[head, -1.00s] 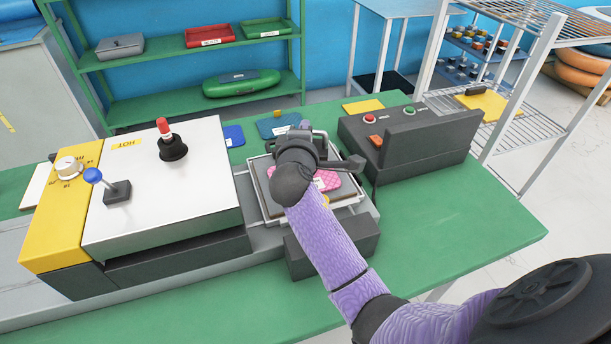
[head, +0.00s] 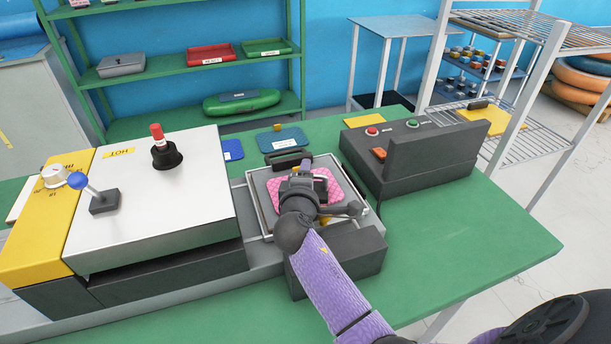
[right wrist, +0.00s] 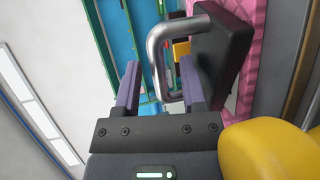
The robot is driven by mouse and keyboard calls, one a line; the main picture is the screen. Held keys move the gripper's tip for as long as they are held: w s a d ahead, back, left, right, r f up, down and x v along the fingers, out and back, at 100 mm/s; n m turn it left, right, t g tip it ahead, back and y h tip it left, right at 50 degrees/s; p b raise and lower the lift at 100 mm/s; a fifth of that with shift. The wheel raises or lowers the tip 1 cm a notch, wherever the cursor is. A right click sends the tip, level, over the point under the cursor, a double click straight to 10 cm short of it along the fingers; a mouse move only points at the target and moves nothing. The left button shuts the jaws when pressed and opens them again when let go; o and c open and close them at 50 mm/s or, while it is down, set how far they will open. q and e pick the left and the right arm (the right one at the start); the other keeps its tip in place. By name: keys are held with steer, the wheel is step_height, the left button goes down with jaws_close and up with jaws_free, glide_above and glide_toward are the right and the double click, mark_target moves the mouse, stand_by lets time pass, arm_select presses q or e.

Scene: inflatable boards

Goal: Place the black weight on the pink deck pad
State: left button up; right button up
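The black weight (right wrist: 222,62) is a dark block with a bent metal handle (right wrist: 156,62). In the right wrist view it rests against the pink deck pad (right wrist: 253,62). In the head view the pink deck pad (head: 287,190) lies on a grey plate inside a metal frame, and the weight (head: 320,188) is partly hidden by my gripper. My right gripper (head: 305,172) is above the pad. Its two purple fingers (right wrist: 160,85) are apart, with the handle bar between them and gaps on both sides. My left gripper is out of view.
A heat press with a white cover (head: 150,205) stands left. A dark control box (head: 410,160) stands right of the frame. A black bar (head: 287,157) is at the frame's back. Blue pads (head: 282,140) lie behind. The green table (head: 470,230) is clear at right.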

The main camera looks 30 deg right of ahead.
steer(key=shift+r, duration=0.15)
steer(key=p+v, duration=0.4)
steer(key=v, duration=0.8)
steer(key=shift+p, duration=0.35)
steer(key=shift+s, duration=0.1)
